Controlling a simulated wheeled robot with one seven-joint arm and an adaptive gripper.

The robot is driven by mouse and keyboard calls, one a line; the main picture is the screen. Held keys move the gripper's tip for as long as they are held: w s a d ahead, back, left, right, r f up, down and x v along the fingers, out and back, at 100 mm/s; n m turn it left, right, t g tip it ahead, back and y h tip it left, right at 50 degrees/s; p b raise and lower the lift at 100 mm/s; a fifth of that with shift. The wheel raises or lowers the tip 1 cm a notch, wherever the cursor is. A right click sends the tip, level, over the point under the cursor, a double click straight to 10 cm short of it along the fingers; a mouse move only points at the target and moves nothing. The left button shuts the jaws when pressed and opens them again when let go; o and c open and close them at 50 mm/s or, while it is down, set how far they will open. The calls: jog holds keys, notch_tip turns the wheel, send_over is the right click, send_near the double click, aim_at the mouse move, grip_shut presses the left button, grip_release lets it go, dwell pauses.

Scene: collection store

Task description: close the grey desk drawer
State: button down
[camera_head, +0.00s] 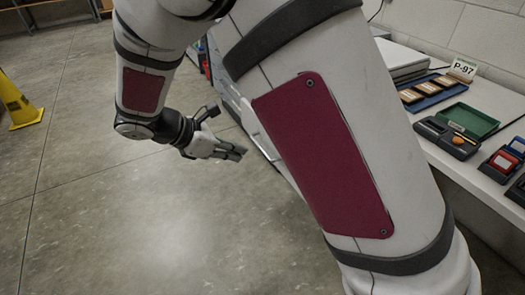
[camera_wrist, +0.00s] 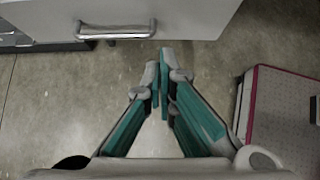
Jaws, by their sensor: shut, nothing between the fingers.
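The grey desk drawer (camera_wrist: 190,18) fills the top of the wrist view, with a silver bar handle (camera_wrist: 118,32) on its front. In the head view only a slice of what looks like the drawer front (camera_head: 250,121) shows beside my arm. My arm hides most of the rest, and I cannot tell how far the drawer stands open. My gripper (camera_wrist: 163,68) is shut and empty, its teal-padded fingers together. The fingertips point at the drawer's near edge, to the right of the handle; I cannot tell whether they touch. In the head view my gripper (camera_head: 236,151) is left of the drawer.
The desk top at the right carries a green tray (camera_head: 467,120), a blue tray (camera_head: 432,92) with small items, a dark case (camera_head: 447,138) and a P-97 sign (camera_head: 463,69). The concrete floor between is clear.

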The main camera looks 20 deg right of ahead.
jog(key=b, duration=0.3)
send_near(268, 158)
jog(key=s+d+f, duration=0.2)
jog(key=d+f, duration=0.1)
jog(key=d, duration=0.1)
jog(key=shift+w+d+f+b, duration=0.15)
jog(key=shift+d+b, duration=0.3)
jog(key=shift+d, duration=0.65)
jog(key=shift+w+d, duration=0.2)
jog(key=shift+d, duration=0.6)
jog(key=w+d+p, duration=0.1)
jog(key=w+d, duration=0.1)
jog(key=d, duration=0.8)
jog(key=w+d+p, duration=0.1)
jog(key=w+d, duration=0.2)
jog(key=d, duration=0.7)
jog(key=w+d+p, duration=0.1)
jog(key=w+d, duration=0.1)
jog(key=d, duration=0.8)
jog(key=shift+w, duration=0.3)
jog(key=shift+d, duration=0.1)
